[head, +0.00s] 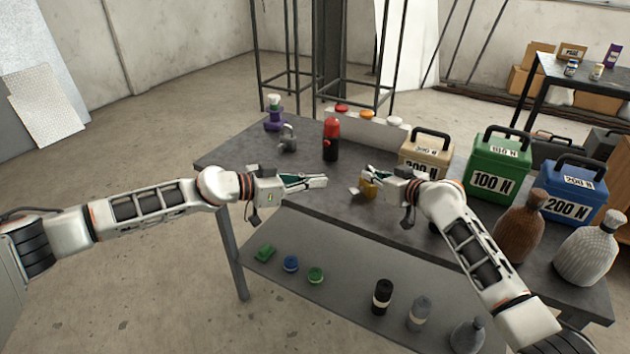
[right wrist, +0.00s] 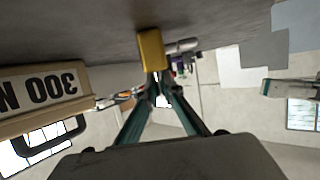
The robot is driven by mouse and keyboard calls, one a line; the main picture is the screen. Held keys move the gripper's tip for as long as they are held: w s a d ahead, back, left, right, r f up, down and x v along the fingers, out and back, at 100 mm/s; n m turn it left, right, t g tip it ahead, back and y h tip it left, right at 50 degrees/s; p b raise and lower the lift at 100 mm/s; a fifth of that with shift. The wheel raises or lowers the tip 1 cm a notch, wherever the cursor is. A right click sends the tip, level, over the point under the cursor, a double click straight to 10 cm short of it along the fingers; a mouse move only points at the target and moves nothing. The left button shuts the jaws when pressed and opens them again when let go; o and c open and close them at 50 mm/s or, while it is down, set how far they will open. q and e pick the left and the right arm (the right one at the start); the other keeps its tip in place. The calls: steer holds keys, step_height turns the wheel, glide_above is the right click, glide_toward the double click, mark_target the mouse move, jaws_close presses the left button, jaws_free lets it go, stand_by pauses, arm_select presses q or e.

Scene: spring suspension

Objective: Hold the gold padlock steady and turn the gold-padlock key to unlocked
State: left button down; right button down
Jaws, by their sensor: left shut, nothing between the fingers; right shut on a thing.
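The gold padlock (head: 369,189) is on the grey table near its middle, with a grey shackle-like part on its left. It also shows in the right wrist view (right wrist: 151,48), just beyond my right fingertips. My right gripper (head: 372,174) is shut on the gold padlock, its fingers meeting at the gold body. My left gripper (head: 324,181) is shut and empty, to the left of the padlock and apart from it, with its fingers pointing right. I cannot make out the key; it is hidden or too small to tell.
A red and black bottle-like object (head: 331,140), a grey padlock-like object (head: 288,139) and a purple object (head: 273,118) stand at the back left. Tan (head: 428,148), green (head: 498,168) and blue (head: 565,193) weights stand right. A lower shelf (head: 345,285) holds several small objects.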

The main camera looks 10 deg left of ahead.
steer(key=shift+s+f, duration=0.1)
steer(key=shift+f, duration=0.05)
steer(key=c, duration=2.1)
jaws_free()
steer(key=shift+c, duration=0.2)
